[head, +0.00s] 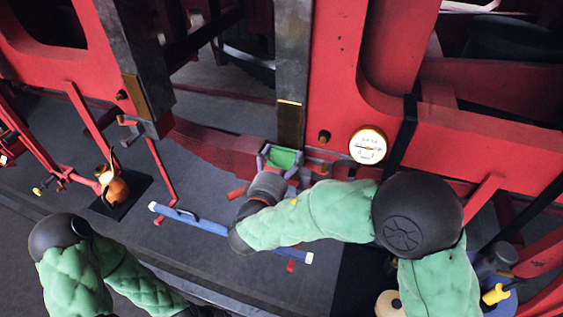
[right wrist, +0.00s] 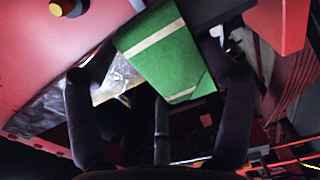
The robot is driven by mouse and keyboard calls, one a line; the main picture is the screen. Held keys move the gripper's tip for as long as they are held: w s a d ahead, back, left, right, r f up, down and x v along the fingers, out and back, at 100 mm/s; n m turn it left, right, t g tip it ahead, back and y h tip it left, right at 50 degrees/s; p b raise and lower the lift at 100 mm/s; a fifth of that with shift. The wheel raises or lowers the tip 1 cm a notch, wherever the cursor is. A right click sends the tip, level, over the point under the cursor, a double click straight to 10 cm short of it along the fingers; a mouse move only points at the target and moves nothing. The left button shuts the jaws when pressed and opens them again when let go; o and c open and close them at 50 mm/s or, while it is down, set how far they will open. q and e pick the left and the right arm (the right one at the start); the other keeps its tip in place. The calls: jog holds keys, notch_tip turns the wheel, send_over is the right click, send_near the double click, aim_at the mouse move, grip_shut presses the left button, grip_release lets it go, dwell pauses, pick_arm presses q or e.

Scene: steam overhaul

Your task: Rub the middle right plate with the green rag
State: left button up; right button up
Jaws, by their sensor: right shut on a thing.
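The green rag (head: 285,157) is held in my right gripper (head: 281,163), close under the lower end of a dark grey steel plate (head: 292,70). This plate stands upright against the red frame, right of the middle of the head view. I cannot tell whether rag and plate touch. In the right wrist view the fingers of my right gripper (right wrist: 158,78) stand either side of the rag (right wrist: 168,55), which has pale stripes. A scuffed shiny metal surface (right wrist: 118,78) shows beside the left finger. My left gripper is out of view.
A second dark steel plate (head: 128,55) stands further left. A round white gauge (head: 368,145) is on the red frame (head: 480,135), right of my right gripper. A blue bar (head: 190,217) lies below the gripper. An orange-brown oil can (head: 115,190) stands on a dark mat at left.

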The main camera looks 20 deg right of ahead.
aim_at(289, 123)
jog(key=shift+w+d+b, duration=0.35)
jog(key=shift+w+d, duration=0.05)
jog(key=shift+w, duration=0.15)
jog(key=shift+r, duration=0.15)
jog(key=shift+s+a+r+p, duration=0.1)
jog(key=shift+r+p, duration=0.3)
jog(key=shift+r, duration=1.45)
jog(key=shift+r+p, duration=0.45)
jog(key=shift+r, duration=1.95)
jog(key=shift+r+p, duration=0.65)
jog(key=shift+r, duration=2.75)
jog(key=shift+b, duration=0.6)
notch_tip(289, 123, down, 16)
jog(key=b, duration=1.8)
jog(key=shift+r, duration=0.15)
